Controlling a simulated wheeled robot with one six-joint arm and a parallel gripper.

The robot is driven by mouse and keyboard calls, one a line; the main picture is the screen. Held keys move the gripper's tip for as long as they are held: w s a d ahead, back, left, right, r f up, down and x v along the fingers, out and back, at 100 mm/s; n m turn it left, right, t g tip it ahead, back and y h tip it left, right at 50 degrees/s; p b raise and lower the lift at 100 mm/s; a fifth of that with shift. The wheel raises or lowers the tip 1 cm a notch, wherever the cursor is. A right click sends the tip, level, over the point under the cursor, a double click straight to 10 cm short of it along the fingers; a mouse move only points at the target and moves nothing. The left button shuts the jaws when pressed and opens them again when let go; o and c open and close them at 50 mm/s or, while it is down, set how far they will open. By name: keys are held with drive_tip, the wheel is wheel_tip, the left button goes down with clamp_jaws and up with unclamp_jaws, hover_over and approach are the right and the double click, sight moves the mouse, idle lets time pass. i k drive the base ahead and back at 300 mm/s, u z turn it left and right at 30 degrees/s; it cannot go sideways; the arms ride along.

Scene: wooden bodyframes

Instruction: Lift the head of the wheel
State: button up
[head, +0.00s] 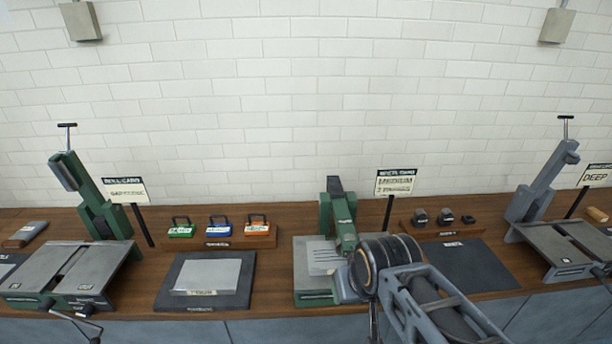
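Three bench machines stand in a row, each with a flat bed and a head. The middle one has a green head (342,218) over a grey bed (312,256); its lower right part is hidden by my arm. The left machine has a green head (78,180) tilted up, with a black T-handle on top. The right machine has a grey head (552,180), also tilted up with a T-handle. My gripper (342,287) is at the right side of the middle bed, mostly hidden behind my wrist. Its fingers and any contact are unclear.
Small sign stands (395,183) rise beside the machines. A wooden holder carries green, blue and orange handled blocks (220,227); another holds dark blocks (445,217). A dark mat (172,292) bears a grey sheet (207,275). The right dark mat (470,265) is bare.

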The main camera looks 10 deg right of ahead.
sight(346, 241)
drive_tip(key=k, duration=1.25)
drive_tip(key=u, duration=0.65)
drive_tip(key=i, duration=1.35)
drive_tip(key=z, duration=0.65)
